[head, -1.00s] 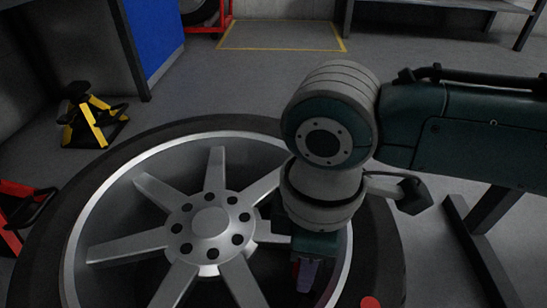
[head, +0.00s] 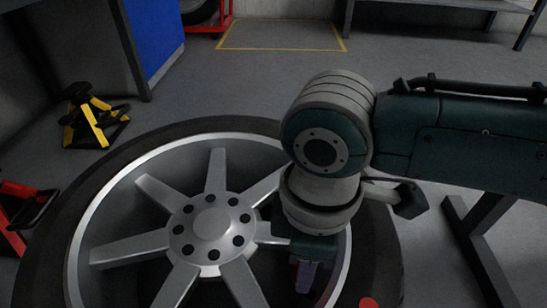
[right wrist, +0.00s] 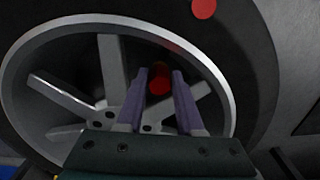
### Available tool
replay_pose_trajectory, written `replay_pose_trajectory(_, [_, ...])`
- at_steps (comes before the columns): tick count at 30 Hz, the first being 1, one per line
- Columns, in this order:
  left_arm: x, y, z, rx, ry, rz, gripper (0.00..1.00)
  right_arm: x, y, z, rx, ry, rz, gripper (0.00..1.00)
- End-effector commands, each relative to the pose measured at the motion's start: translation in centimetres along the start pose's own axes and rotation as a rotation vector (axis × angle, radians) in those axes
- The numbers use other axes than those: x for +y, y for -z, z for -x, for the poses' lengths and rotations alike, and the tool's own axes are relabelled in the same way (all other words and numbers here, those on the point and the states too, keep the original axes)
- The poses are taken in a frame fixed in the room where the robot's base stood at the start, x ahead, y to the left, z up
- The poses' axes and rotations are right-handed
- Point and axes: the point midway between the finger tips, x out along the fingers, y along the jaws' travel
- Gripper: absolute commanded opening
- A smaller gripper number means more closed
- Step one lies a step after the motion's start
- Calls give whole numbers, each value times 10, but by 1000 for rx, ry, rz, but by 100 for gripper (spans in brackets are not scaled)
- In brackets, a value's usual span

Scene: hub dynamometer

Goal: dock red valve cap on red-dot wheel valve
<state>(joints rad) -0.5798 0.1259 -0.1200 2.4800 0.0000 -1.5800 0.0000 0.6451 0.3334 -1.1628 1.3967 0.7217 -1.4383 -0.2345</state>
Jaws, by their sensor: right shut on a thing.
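My right gripper (head: 303,277) reaches down over the right side of the wheel's rim; its purple fingertips show only partly in the head view. In the right wrist view my right gripper (right wrist: 160,85) is shut on the red valve cap (right wrist: 158,83), which sits between the fingertips in front of the rim's inner side. The wheel (head: 150,152) lies with its silver spokes facing up. A red dot (head: 369,303) is on the tyre's sidewall, and the dot also shows in the right wrist view (right wrist: 203,9). I cannot make out the valve stem. My left gripper is not in view.
A yellow and black jack stand (head: 92,120) stands on the floor at the left. A red frame (head: 14,215) is at the left edge. A blue cabinet (head: 153,38) stands behind. Open floor lies beyond the wheel, with a yellow-outlined area (head: 283,50).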

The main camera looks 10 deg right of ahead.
Motion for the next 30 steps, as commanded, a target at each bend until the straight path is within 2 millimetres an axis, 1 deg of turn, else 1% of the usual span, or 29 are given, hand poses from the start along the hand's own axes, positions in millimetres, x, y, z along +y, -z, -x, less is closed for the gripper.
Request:
replay_pose_trajectory(20, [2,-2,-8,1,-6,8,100,0,0,-13,0,0,-1,0])
replay_pose_trajectory(21, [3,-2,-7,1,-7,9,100,0,0,-12,0,0,0,40])
replay_pose_trajectory(23, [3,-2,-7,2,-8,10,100,0,0,-12,0,0,0,47])
replay_pose_trajectory(24, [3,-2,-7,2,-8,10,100,0,0,-12,0,0,0,48])
replay_pose_trajectory(30, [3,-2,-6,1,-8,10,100,0,0,-12,0,0,0,48])
